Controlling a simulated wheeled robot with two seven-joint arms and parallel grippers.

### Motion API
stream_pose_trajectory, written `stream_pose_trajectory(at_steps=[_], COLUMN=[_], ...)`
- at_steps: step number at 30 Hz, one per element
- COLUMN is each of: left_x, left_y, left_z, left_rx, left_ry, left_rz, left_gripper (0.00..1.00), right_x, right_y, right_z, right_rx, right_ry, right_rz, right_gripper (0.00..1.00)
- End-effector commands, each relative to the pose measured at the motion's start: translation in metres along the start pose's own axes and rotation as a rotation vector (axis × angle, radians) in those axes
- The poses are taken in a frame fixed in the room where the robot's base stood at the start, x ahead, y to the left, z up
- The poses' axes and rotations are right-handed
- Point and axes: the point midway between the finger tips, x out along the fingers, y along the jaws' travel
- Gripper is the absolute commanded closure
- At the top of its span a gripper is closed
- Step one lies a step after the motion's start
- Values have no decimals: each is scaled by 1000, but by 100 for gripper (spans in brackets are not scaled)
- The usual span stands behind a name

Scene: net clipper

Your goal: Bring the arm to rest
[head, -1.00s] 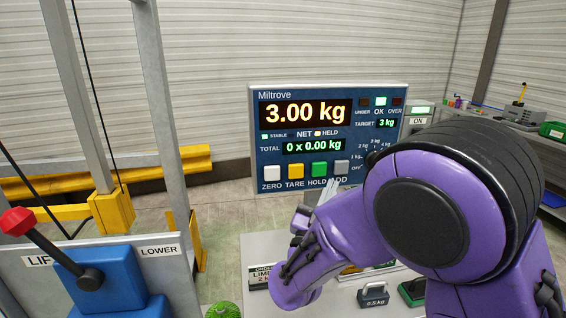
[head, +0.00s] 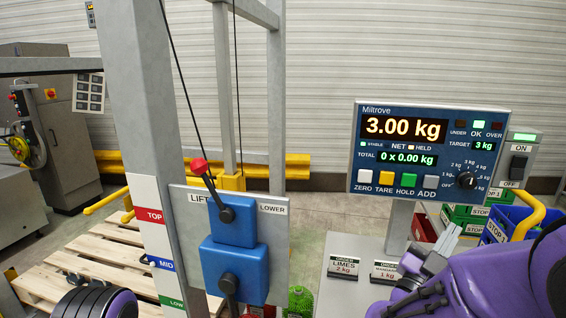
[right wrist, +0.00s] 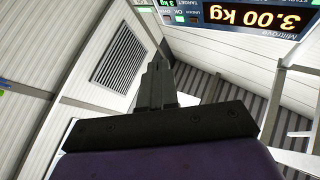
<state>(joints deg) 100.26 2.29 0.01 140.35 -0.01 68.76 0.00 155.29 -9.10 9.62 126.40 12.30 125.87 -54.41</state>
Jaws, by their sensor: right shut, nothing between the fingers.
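My right arm comes in at the lower right of the head view, purple and black. Its gripper (head: 447,240) points up, below the scale display (head: 432,150), and is shut and empty. In the right wrist view the two dark fingers (right wrist: 157,78) are pressed together with nothing between them. The display, upside down in that view (right wrist: 262,18), reads 3.00 kg, with total 0 x 0.00 kg and the OK lamp lit. A purple and black part of my left arm shows at the lower left of the head view; my left gripper is not in view.
A lift panel (head: 185,225) with a red-knobbed lever (head: 200,168) stands left of centre. Wooden pallets (head: 95,255) lie left of it. Order cards for limes (head: 343,266) and mandarins (head: 385,271) are on the counter. A blue crate (head: 505,222) is at the right.

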Motion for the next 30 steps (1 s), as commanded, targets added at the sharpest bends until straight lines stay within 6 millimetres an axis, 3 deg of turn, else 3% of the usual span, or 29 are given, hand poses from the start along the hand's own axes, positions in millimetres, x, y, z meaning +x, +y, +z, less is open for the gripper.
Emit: stream_pose_trajectory(at_steps=[11, 17, 22, 25, 30], left_x=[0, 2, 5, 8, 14], left_y=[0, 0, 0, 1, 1], left_z=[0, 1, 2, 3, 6], left_rx=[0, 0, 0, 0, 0], left_ry=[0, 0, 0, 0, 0], left_rz=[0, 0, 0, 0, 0], left_gripper=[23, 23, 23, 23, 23], right_x=[-5, -32, -76, -117, -221], right_y=[-23, -25, -7, 19, 101], right_z=[24, 81, 148, 195, 273], right_rx=[151, 176, 151, 112, -12], right_ry=[-134, -352, -596, -783, -1172], right_rz=[-159, -273, -324, -331, -278], right_gripper=[100, 100, 100, 100, 100])
